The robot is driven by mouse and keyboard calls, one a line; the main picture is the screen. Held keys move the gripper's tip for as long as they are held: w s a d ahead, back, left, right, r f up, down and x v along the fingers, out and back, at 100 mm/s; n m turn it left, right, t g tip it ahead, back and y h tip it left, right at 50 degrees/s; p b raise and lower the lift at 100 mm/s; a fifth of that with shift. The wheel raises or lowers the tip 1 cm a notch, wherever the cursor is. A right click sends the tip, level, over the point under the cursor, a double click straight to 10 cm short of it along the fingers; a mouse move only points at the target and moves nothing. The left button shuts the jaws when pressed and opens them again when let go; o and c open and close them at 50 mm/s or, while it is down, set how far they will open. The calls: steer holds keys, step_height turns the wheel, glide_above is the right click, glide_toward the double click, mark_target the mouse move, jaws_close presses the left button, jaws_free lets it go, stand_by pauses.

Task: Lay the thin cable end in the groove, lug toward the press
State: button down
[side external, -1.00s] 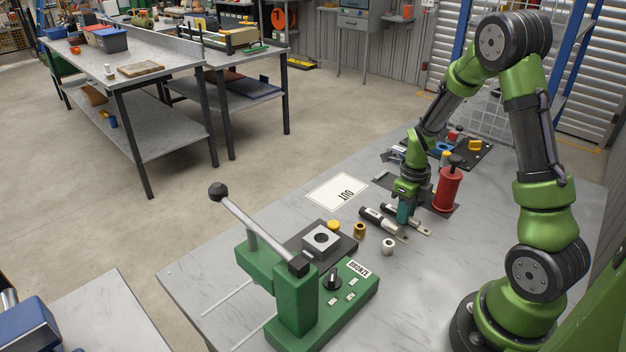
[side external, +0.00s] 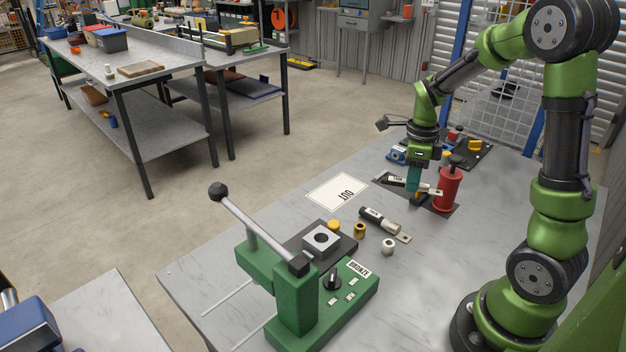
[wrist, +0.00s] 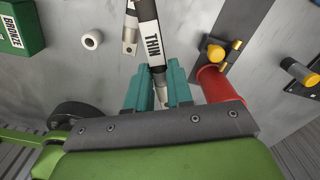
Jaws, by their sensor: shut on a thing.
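My gripper (side external: 413,190) is shut on the thin cable end (wrist: 148,35), a dark piece with a white label reading THIN. It is held level above the table, over the dark plate beside the red cylinder. Its metal lug (side external: 436,191) points right, toward the red cylinder, in the side view; in the wrist view the metal part lies between my fingers (wrist: 159,85). The green press (side external: 297,300) with its long lever stands at the front, well away. I cannot make out the groove.
A second cable end (side external: 376,219) lies on the table, with brass and white rings (side external: 388,246) beside it. The red cylinder (side external: 448,188) stands close to my gripper on the dark plate (side external: 440,207). The OUT card (side external: 337,191) lies flat to the left.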

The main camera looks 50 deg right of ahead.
steer(key=n, duration=0.2)
steer(key=shift+w+a+r+n, duration=0.2)
steer(key=shift+a+r+n, duration=0.05)
steer(key=shift+n, duration=0.05)
steer(key=w+a+r+n, duration=0.3)
steer(key=a+n, duration=0.5)
steer(key=n, duration=0.6)
steer(key=w+a+r+n, duration=0.3)
steer(key=a+n, duration=0.5)
steer(key=n, duration=0.6)
steer(key=shift+w+r, duration=0.15)
steer(key=shift+r, duration=0.75)
